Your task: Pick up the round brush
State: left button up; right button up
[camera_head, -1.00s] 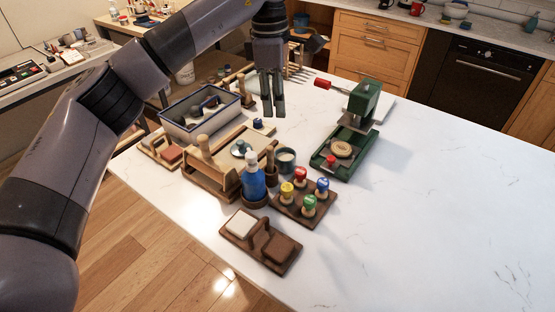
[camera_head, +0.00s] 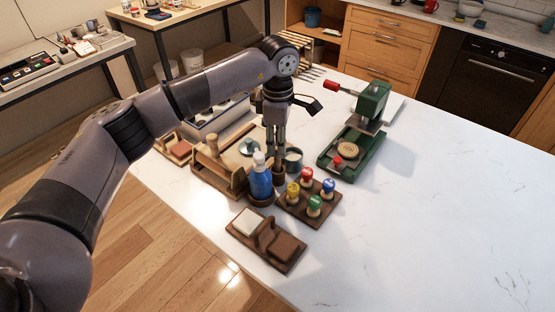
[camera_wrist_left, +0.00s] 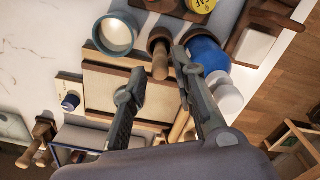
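A wooden handle with a rounded end (camera_wrist_left: 160,66) stands in a small dark brown holder in the left wrist view; it may be the round brush, but its bristles do not show. My left gripper (camera_head: 276,150) points down over that spot in the head view, just behind the blue bottle (camera_head: 261,180). In the left wrist view its two fingers (camera_wrist_left: 157,70) are apart, with the handle's end showing in the gap between them. I cannot tell whether they touch it. In the head view the gripper mostly hides the handle. My right gripper is not in view.
The blue bottle stands close beside one finger. A grey cup (camera_head: 292,159), a rack of coloured-top stamps (camera_head: 295,210) and a wooden box (camera_head: 208,178) crowd the spot. A green press (camera_head: 335,155) stands to the right. The counter's right side is clear.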

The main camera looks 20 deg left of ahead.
aim_at(277, 170)
pick_arm(q)
notch_tip(277, 170, down, 4)
jog(key=shift+a+r+p, duration=0.1)
jog(key=shift+p, duration=0.95)
jog(key=shift+f, duration=0.5)
grip_shut()
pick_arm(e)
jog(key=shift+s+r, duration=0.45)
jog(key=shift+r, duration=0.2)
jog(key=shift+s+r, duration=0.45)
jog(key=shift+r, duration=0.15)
